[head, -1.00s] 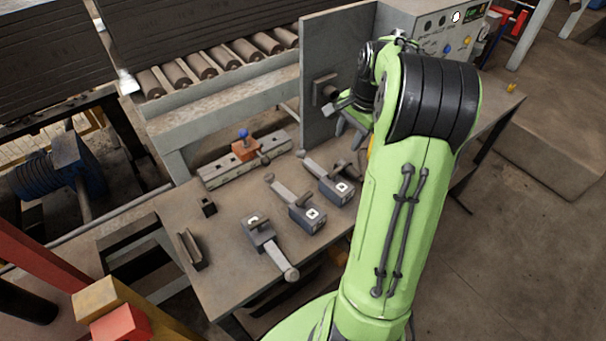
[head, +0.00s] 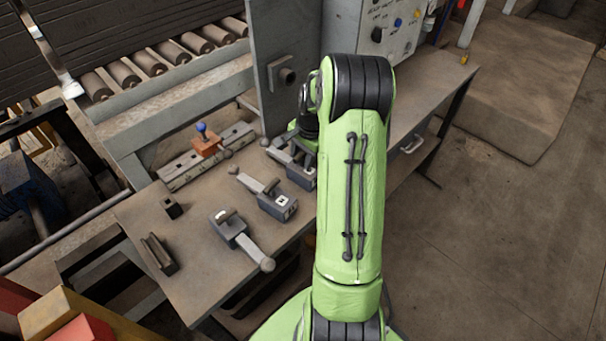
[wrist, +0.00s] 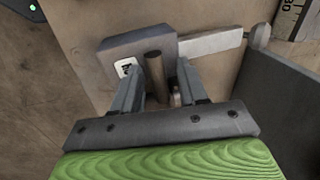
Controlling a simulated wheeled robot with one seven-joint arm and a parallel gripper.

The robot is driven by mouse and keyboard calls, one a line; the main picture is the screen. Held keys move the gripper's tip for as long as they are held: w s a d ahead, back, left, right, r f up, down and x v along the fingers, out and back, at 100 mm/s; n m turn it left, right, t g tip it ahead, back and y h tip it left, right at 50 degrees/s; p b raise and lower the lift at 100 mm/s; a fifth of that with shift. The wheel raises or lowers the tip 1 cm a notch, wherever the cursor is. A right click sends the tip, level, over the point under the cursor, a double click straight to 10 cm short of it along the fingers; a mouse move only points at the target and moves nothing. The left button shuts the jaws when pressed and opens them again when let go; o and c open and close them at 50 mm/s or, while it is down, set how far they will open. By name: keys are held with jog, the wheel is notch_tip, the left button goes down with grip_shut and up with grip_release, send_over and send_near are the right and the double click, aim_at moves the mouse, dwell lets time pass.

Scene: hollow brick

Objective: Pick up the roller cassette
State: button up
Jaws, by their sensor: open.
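Three grey block-shaped units with labels and ball-ended arms lie on the bench, and I take them to be roller cassettes. The right one (head: 300,176) is partly hidden by my arm in the head view. In the wrist view, its grey body (wrist: 138,47), white label and pale arm show close up. A dark upright round handle (wrist: 155,80) stands on it. My gripper (wrist: 158,75) is open, with one finger on each side of this handle. I cannot tell whether the fingers touch it. The middle unit (head: 278,204) and left unit (head: 236,231) lie apart from my gripper.
An upright grey plate (head: 278,70) stands close behind my gripper. A rail with an orange block (head: 206,146) and blue knob lies at the bench's back. A small dark block (head: 172,206) and a channel piece (head: 158,254) lie left. A control box (head: 378,25) stands behind.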

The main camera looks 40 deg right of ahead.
jog(key=shift+r, duration=0.1)
grip_shut()
jog(key=shift+a, duration=0.1)
dwell(1.1)
